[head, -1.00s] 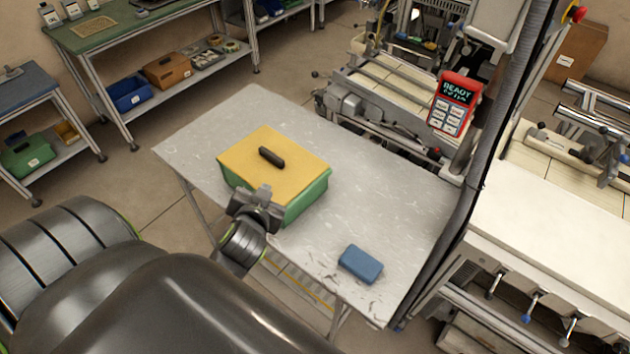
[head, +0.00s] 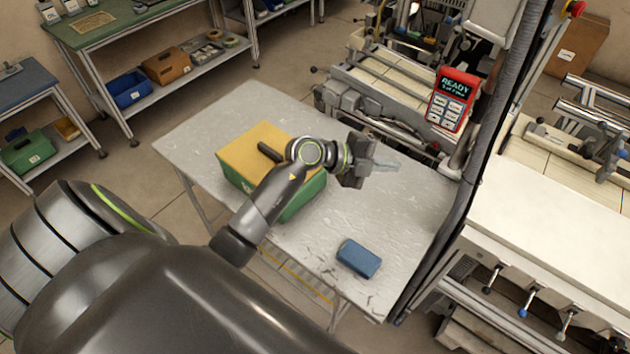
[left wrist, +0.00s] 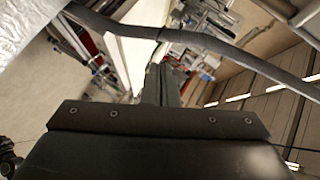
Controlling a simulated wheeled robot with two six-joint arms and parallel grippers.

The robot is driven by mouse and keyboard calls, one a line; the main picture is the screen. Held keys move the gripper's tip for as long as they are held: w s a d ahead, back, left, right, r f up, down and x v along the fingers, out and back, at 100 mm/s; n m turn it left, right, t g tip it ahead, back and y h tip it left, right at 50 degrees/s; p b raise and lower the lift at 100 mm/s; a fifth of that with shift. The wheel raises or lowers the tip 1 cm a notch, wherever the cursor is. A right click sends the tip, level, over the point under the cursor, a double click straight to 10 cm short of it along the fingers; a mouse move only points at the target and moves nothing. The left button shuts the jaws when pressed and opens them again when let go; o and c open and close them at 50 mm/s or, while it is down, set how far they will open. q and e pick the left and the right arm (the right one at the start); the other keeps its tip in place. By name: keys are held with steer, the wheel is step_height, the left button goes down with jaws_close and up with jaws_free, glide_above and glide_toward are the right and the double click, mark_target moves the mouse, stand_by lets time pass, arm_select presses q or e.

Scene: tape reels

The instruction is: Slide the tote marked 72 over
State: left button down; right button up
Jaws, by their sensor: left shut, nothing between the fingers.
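The green tote (head: 235,179) with a yellow lid (head: 240,150) and a dark handle (head: 268,151) sits on the grey table in the head view. My left arm crosses in front of it and hides part of the lid and its right side. I cannot read a number on it. My left gripper (head: 390,166) is shut and empty, above the table to the right of the tote, pointing right. In the left wrist view its fingers (left wrist: 162,85) show dark and narrow, with no tote in sight. My right gripper is not in view.
A blue block (head: 359,258) lies near the front right of the grey table (head: 310,262). A red panel reading READY (head: 453,98) stands beyond the table, near a dark upright post (head: 490,150). The table's right part is mostly clear.

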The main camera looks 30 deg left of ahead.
arm_select(q)
steer(key=s+a+f+n+g+y, duration=0.1)
steer(key=a+f+n+g+y, duration=0.15)
steer(key=a+g+y, duration=0.35)
steer(key=s+a+f+n+g+y, duration=0.1)
steer(key=s+a+f+g+y, duration=0.2)
steer(key=a, duration=0.4)
step_height(320, 180, down, 12)
steer(key=w+y+b, duration=0.1)
steer(key=y+b, duration=0.1)
steer(key=b, duration=0.9)
steer(key=shift+n+g, duration=0.25)
steer(key=shift+g, duration=0.05)
steer(key=a+p, duration=0.2)
steer(key=a, duration=0.1)
steer(key=a+p, duration=0.1)
steer(key=shift+w+a+r, duration=0.3)
steer(key=shift+w+r, duration=0.05)
steer(key=shift+w, duration=0.05)
